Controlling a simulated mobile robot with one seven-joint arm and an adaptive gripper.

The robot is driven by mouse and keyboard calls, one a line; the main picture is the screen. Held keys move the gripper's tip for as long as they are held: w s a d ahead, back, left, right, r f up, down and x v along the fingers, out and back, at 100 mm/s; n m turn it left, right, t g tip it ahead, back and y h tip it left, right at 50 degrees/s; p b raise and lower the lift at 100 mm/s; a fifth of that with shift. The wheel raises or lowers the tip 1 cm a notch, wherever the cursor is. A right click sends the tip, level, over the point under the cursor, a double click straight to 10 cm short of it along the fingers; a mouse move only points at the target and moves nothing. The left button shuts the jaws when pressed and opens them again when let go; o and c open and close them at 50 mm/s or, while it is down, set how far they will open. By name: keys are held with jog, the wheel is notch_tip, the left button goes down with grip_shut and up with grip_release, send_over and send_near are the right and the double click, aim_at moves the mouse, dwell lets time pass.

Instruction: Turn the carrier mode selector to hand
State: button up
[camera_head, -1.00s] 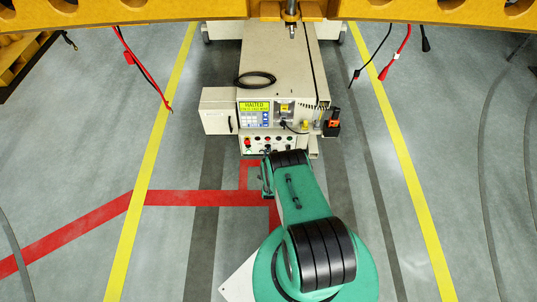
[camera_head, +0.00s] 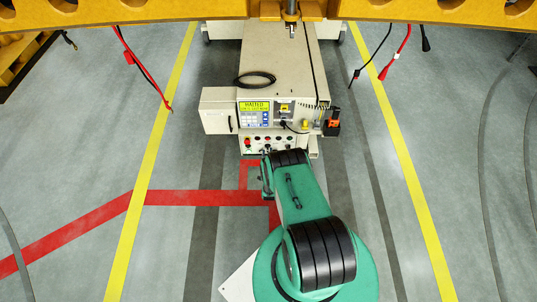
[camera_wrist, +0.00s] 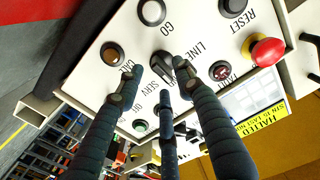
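The carrier mode selector (camera_wrist: 159,61) is a dark rotary knob on a pale, tilted panel (camera_wrist: 92,55) in the wrist view. The word LINE shows beside it; other lettering around it is partly covered by my fingers. My gripper (camera_wrist: 160,76) has its fingers spread, one on the left, one on the right and one below, with the knob between and just beyond their tips. I cannot tell whether any finger touches the knob. In the head view the carrier's front panel (camera_head: 256,146) shows, but my arm hides my gripper and part of the panel.
Around the selector are a white GO button (camera_wrist: 152,12), a black RESET button (camera_wrist: 233,6), a red mushroom button (camera_wrist: 267,50) and a red lamp (camera_wrist: 220,70). A yellow display (camera_head: 254,107) reads HALTED. A cabinet box (camera_head: 218,110) juts out left. Cables hang from the yellow frame (camera_head: 180,10).

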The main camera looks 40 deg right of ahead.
jog(key=v, duration=1.1)
jog(key=shift+a+r, duration=0.1)
dwell(0.4)
